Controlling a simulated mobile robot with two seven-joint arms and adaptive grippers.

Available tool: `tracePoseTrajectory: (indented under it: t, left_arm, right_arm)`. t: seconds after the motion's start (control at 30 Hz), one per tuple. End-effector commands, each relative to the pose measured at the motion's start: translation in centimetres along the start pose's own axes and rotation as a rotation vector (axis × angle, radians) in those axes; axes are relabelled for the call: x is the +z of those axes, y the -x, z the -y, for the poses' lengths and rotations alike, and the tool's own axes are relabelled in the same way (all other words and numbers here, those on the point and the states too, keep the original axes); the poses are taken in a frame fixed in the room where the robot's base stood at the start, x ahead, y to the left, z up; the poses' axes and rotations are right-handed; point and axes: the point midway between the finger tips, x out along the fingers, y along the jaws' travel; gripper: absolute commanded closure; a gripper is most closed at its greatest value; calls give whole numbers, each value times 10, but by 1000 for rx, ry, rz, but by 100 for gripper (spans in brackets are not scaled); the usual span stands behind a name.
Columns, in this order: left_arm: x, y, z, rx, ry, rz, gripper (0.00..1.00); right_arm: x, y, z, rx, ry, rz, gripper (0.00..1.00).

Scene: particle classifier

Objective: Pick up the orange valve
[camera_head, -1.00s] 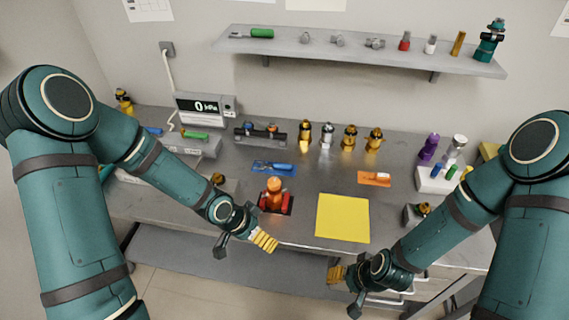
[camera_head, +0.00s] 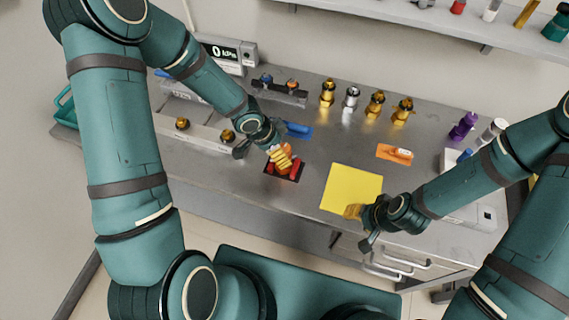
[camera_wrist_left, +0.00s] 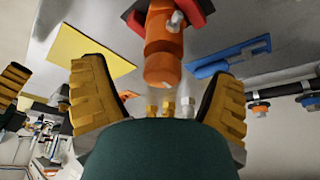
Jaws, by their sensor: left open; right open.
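The orange valve (camera_wrist_left: 163,45) stands on a small dark mat with red parts on the bench. In the left wrist view it lies ahead of and between the two yellow fingers of my left gripper (camera_wrist_left: 158,100), which is open and holds nothing. In the head view my left gripper (camera_head: 279,157) is right at the valve (camera_head: 287,150) and partly hides it. Whether a finger touches the valve, I cannot tell. My right gripper (camera_head: 358,224) is by the front edge of the yellow sheet, open and empty.
A yellow sheet (camera_head: 351,189) lies right of the valve. A blue tool (camera_head: 297,130) lies just behind it. Several gold and silver fittings (camera_head: 376,104) stand further back. An orange tool (camera_head: 396,153) lies to the right. The bench's front edge is near both grippers.

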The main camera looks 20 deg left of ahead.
Motion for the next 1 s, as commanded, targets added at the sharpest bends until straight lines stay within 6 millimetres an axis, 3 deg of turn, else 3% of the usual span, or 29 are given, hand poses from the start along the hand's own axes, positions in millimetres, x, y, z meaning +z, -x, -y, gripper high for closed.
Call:
tracePoseTrajectory:
  t: [0.23, 0.53, 0.87, 1.0]
  left_arm:
    - [1, -18, 1, 0, 0, 1, 14]
    - [3, -58, 4, 0, -2, 1, 14]
    - [2, -61, 4, -1, 2, 0, 15]
    - [2, -61, 4, -1, 1, 0, 64]
  right_arm:
    - [1, -8, -3, 2, 0, 0, 53]
    - [4, -27, -9, 5, 0, 0, 53]
    - [3, -28, -9, 6, 0, 0, 53]
    - [3, -28, -9, 6, 0, 0, 53]
